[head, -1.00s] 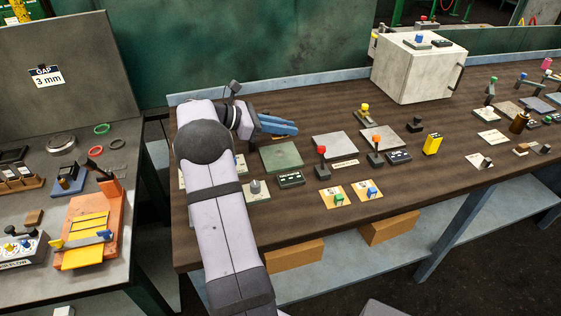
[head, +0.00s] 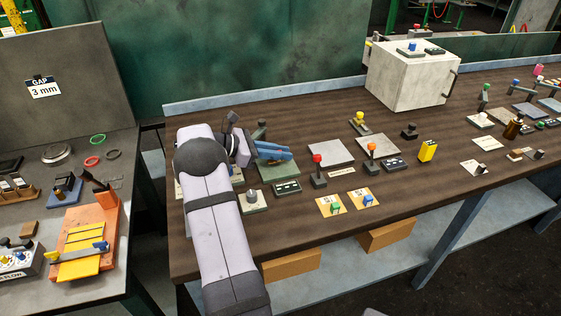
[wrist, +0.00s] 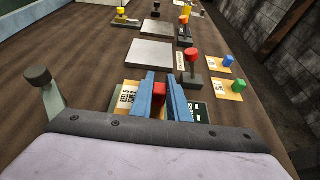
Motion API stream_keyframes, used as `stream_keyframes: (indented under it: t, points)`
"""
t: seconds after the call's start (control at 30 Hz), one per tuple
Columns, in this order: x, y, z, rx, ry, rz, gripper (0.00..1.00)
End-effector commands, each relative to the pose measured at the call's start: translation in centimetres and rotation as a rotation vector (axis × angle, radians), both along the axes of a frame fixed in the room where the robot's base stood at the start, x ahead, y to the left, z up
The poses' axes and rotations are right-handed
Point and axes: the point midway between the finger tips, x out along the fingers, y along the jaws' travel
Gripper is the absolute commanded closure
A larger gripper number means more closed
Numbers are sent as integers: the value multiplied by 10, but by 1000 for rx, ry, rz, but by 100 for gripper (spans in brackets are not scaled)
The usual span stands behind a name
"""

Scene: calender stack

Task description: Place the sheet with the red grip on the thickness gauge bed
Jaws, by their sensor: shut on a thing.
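In the wrist view my gripper (wrist: 161,96) is shut on a red grip (wrist: 159,92). Below it shows part of a yellow sheet (wrist: 128,97) with dark print. In the head view my gripper (head: 274,152) is over a green plate (head: 270,174), and the held sheet cannot be made out. A green post with a dark knob (wrist: 40,88) stands left of my gripper in the wrist view. I cannot tell whether the sheet touches the plate, nor read the label (head: 287,188) that would name this station. Two yellow sheets, with a green grip (head: 334,208) and a blue grip (head: 368,200), lie on the bench.
To the right stand a red-knobbed lever (head: 317,160) and an orange-knobbed lever (head: 371,151), near grey plates (head: 330,151). A yellow block (head: 428,150) and a white cabinet (head: 405,78) are further right. The front of the bench top is mostly bare.

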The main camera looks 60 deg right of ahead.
Motion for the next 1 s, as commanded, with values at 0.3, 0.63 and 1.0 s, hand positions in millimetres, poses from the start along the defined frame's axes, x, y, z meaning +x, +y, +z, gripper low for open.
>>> stream_keyframes:
  t: [0.3,0.63,1.0]
  points:
    - [0,0,-30,3,3,2,100]
    - [0,0,-37,0,0,1,100]
    - [0,0,-40,0,0,0,66]
